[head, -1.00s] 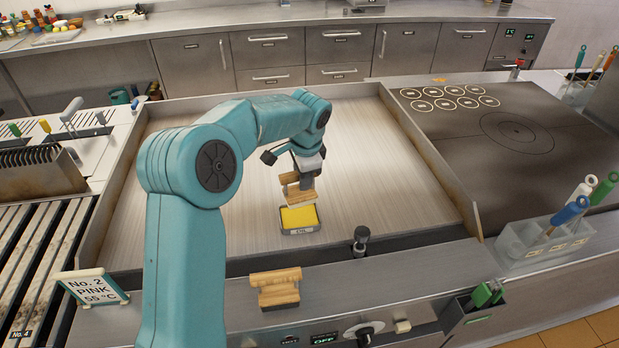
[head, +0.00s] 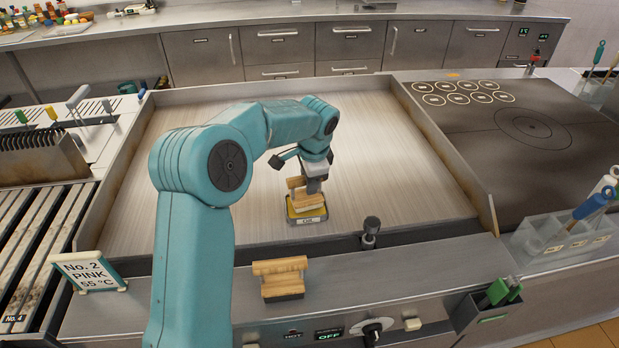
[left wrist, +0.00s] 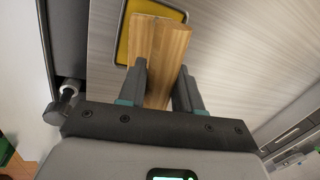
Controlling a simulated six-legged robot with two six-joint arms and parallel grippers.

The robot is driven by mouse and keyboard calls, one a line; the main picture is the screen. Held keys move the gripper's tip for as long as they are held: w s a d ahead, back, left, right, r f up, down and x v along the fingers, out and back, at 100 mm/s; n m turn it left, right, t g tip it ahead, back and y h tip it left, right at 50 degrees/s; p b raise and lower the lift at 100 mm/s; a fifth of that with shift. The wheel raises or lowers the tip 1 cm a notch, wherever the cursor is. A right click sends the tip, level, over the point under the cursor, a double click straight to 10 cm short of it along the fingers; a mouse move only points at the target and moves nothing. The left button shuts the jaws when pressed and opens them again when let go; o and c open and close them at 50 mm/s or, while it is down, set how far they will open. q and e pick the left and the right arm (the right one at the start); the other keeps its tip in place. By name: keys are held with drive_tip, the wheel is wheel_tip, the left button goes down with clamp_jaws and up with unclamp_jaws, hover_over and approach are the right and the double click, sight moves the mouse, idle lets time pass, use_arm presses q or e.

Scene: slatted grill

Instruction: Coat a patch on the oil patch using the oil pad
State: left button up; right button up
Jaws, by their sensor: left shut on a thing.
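My left gripper (head: 314,186) is shut on the oil pad (head: 303,199), a block with a light wooden grip. The pad is low over the small tray labelled as oil (head: 308,220) and hides most of its yellow inside. I cannot tell whether its underside touches the yellow. In the left wrist view, the wooden grip (left wrist: 157,42) is between the two fingers, and a yellow strip of the tray (left wrist: 124,35) shows beside it. No separate oil patch can be made out on the bare griddle plate (head: 215,180). My right gripper is not in view.
A second wooden-handled pad (head: 281,278) lies on the front ledge. A dark knob (head: 371,228) stands right of the tray at the griddle's front edge. Raised walls border the griddle; its plate is otherwise clear. A sign (head: 88,272) stands at the front left.

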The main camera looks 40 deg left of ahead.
use_arm(q)
drive_tip(key=shift+s+r, duration=0.15)
idle(0.3)
drive_tip(key=shift+f, duration=0.3)
drive_tip(key=shift+f+b, duration=0.35)
drive_tip(key=shift+b, duration=0.05)
idle(0.7)
drive_tip(key=p+v, duration=0.2)
drive_tip(key=a+p+v, duration=0.1)
drive_tip(key=p+v, duration=0.3)
drive_tip(key=v, duration=0.1)
drive_tip(key=shift+w+a+r, duration=0.2)
drive_tip(key=shift+w, duration=0.2)
drive_tip(key=shift+f, duration=0.1)
